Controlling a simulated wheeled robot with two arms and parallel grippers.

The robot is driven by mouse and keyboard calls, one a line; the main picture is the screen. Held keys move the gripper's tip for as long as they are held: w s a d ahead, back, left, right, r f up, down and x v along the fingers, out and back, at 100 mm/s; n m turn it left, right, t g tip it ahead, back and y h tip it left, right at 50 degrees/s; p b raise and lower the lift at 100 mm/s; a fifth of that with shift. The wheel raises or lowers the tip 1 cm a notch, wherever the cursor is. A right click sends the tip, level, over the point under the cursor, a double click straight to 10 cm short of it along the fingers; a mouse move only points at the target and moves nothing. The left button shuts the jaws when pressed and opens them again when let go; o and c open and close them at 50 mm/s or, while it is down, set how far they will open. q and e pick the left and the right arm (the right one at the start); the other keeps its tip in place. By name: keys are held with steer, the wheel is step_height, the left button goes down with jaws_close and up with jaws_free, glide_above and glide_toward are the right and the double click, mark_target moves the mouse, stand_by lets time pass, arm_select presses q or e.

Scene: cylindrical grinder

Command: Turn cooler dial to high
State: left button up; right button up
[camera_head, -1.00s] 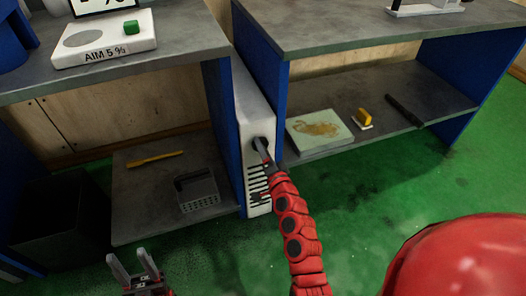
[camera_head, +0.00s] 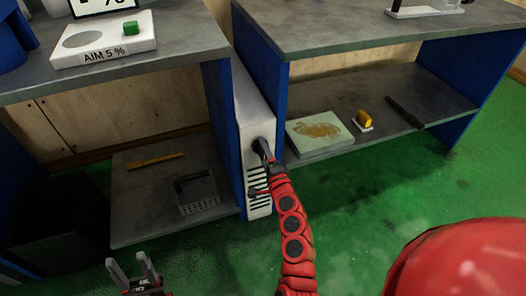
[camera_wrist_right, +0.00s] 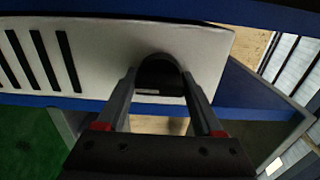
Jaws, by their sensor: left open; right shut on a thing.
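The cooler (camera_head: 257,128) is a narrow white unit standing between two blue-sided benches, with black vent slots low on its front. Its dark dial (camera_head: 258,145) is on the front face above the slots, partly hidden by my right gripper in the head view. In the right wrist view the black round dial (camera_wrist_right: 160,75) sits between the two fingers. My right gripper (camera_head: 265,152) is shut on the dial, and its fingers also show in the right wrist view (camera_wrist_right: 158,88). My left gripper (camera_head: 132,268) is open and empty at the bottom left, away from the cooler.
The left bench's lower shelf (camera_head: 150,215) holds a yellow tool (camera_head: 154,160) and a grey basket (camera_head: 197,193). The right bench's lower shelf holds a stained board (camera_head: 318,133), a yellow block (camera_head: 364,119) and a dark bar (camera_head: 404,112). Green floor lies open in front.

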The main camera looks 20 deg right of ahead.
steer(key=o, duration=1.3)
steer(key=shift+o, duration=0.2)
steer(key=shift+s, duration=0.1)
steer(key=s, duration=1.7)
steer(key=shift+d, duration=0.25)
steer(key=shift+s, duration=0.1)
